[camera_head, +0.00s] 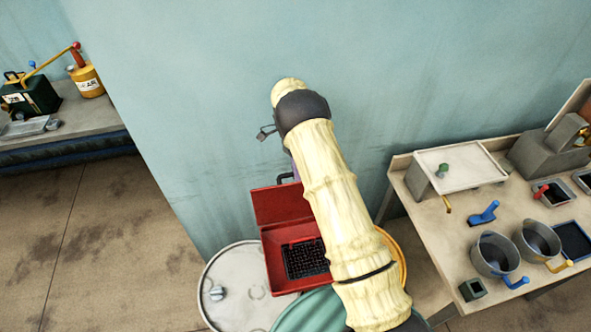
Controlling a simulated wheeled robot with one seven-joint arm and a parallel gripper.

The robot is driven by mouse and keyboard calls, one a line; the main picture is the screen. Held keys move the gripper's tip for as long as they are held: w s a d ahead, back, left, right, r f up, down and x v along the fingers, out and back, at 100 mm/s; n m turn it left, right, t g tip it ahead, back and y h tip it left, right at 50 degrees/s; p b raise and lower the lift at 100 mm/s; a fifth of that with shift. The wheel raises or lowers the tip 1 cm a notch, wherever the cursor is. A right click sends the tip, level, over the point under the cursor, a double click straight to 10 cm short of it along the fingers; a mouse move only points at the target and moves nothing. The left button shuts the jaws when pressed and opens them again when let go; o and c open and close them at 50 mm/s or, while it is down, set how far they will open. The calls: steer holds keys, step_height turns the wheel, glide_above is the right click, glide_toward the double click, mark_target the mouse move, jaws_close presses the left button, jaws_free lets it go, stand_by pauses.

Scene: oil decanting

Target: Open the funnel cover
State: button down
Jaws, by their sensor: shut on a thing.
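The red funnel (277,271) is a square box with a black grid (306,258) inside, on top of a drum. Its red cover (278,205) stands raised at the back, tilted up from the box, so the grid shows. A dark handle (286,178) shows at the cover's upper edge. My pale yellow sleeved arm crosses in front and hides the right part of the cover and funnel. My gripper is mostly hidden behind the arm. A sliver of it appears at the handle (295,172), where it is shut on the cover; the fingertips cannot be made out.
A white-topped drum (232,285) stands under the funnel's left side, a green drum (312,312) in front. A workbench (440,243) with pots is at right. A bench with a yellow can (87,82) is at far left. The blue wall (190,100) is close behind.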

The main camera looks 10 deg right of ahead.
steer(key=shift+d+f, duration=0.2)
steer(key=shift+f, duration=0.2)
steer(key=shift+d, duration=0.1)
steer(key=c, duration=1.6)
jaws_free()
steer(key=shift+o, duration=0.8)
steer(key=shift+w, duration=0.15)
steer(key=shift+a+r, duration=0.15)
steer(key=shift+a, duration=0.2)
steer(key=shift+d+r+b, duration=0.2)
steer(key=shift+r+b, duration=0.1)
steer(key=shift+r, duration=0.1)
step_height(320, 180, up, 9)
steer(key=b, duration=0.4)
steer(key=shift+a, duration=0.1)
